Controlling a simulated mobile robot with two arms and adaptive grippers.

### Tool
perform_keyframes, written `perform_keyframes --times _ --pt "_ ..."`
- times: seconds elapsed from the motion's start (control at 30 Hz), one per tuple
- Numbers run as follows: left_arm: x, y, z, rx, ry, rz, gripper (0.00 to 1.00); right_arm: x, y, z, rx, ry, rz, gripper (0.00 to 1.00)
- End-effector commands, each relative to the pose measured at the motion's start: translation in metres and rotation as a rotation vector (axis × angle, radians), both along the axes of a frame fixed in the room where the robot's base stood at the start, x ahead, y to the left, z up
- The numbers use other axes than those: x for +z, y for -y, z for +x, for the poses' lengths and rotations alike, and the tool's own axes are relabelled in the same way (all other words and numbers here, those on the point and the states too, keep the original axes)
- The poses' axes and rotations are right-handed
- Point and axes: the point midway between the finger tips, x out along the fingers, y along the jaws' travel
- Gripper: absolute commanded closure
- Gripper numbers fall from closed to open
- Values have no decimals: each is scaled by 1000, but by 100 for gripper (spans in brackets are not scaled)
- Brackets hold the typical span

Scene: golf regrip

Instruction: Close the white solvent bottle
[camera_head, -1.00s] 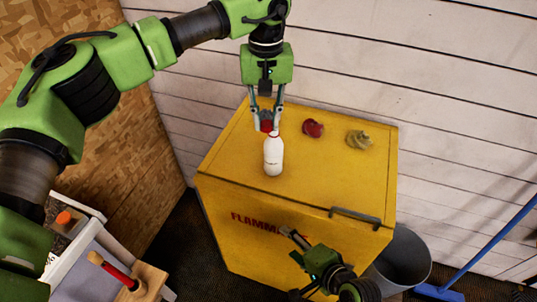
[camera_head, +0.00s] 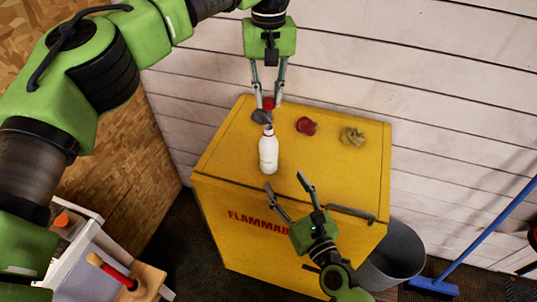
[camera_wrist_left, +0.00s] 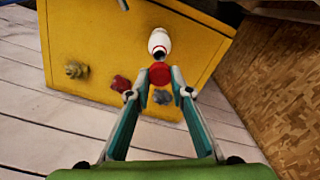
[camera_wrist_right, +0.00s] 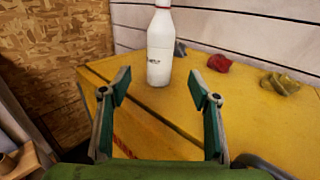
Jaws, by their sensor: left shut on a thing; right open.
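The white solvent bottle (camera_head: 268,155) stands upright on the yellow cabinet (camera_head: 335,165). Its mouth shows uncovered in the left wrist view (camera_wrist_left: 159,46). My left gripper (camera_head: 269,104) is shut on the red cap (camera_wrist_left: 160,74) and holds it behind the bottle, apart from it. My right gripper (camera_head: 287,182) is open and empty in front of the bottle, its fingers pointing at it. In the right wrist view the bottle (camera_wrist_right: 160,50) stands beyond and between the open fingertips; its top is cut off by the frame.
A grey rag (camera_head: 261,117) lies behind the bottle. A red rag (camera_head: 306,126) and a tan rag (camera_head: 352,136) lie to its right. A handle (camera_head: 352,214) runs along the front edge. A grey bin (camera_head: 393,260) stands on the floor.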

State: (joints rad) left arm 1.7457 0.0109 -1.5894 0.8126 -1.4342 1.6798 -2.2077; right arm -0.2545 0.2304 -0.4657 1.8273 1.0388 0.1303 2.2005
Motion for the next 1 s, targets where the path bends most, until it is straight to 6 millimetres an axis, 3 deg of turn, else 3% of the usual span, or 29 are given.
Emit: perform_keyframes --times 0.23,0.37,0.8,1.0 --pt "0 0 0 0 0 0 87 0 -1 2 1 2 -4 44" --pt "0 0 0 0 0 0 87 1 -5 13 0 2 -3 44" --pt "0 0 0 0 0 0 87 1 -37 86 2 3 -4 44" --pt "0 0 0 0 0 0 87 0 -45 106 2 2 -6 44"
